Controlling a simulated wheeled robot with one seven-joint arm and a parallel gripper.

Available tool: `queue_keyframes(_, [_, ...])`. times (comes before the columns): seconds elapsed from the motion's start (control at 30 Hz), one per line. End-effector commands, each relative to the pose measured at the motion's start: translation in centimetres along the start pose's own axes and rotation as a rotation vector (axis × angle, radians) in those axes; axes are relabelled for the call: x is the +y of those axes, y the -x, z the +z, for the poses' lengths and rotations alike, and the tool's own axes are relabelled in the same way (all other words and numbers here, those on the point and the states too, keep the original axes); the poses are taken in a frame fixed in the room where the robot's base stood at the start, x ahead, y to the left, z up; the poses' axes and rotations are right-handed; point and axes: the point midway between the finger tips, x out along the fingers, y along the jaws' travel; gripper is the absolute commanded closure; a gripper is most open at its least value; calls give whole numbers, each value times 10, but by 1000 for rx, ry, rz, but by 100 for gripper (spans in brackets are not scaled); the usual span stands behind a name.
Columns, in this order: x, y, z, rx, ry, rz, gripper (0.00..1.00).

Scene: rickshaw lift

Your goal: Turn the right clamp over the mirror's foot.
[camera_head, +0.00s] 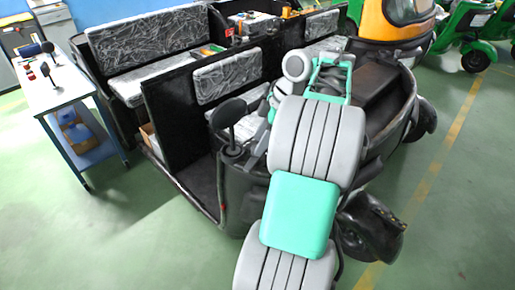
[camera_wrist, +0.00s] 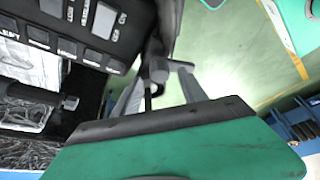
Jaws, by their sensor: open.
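The mirror (camera_head: 228,112) stands on a thin stem at the black rickshaw's front edge. Its foot (camera_head: 232,150) sits on the black rim. My gripper (camera_head: 256,148) is open, reaching down just right of the foot. In the wrist view, the grey fingers of my gripper (camera_wrist: 158,92) spread apart, with a dark, thin stem-like part between them. I cannot tell whether they touch it. The right clamp cannot be made out clearly in either view; my arm and fingers cover part of that area.
The black rickshaw body (camera_head: 170,120) with plastic-wrapped seats (camera_head: 150,45) lies behind and left of my arm. A white table (camera_head: 55,85) with tools stands at the far left. A labelled black switch panel (camera_wrist: 85,30) is close to my gripper. Green floor (camera_head: 130,235) is free at lower left.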

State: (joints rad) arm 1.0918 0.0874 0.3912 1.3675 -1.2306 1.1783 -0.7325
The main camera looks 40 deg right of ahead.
Motion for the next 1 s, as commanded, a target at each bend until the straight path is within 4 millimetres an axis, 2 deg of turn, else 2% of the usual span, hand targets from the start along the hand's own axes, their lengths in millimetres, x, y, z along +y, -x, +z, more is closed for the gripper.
queue_keyframes(0.03, [-1,-11,0,0,0,-1,50])
queue_keyframes(0.1, [0,-17,0,0,-1,0,50])
queue_keyframes(0.4, [0,-19,1,0,-4,3,50])
queue_keyframes(1.0, [1,-18,1,0,-6,3,99])
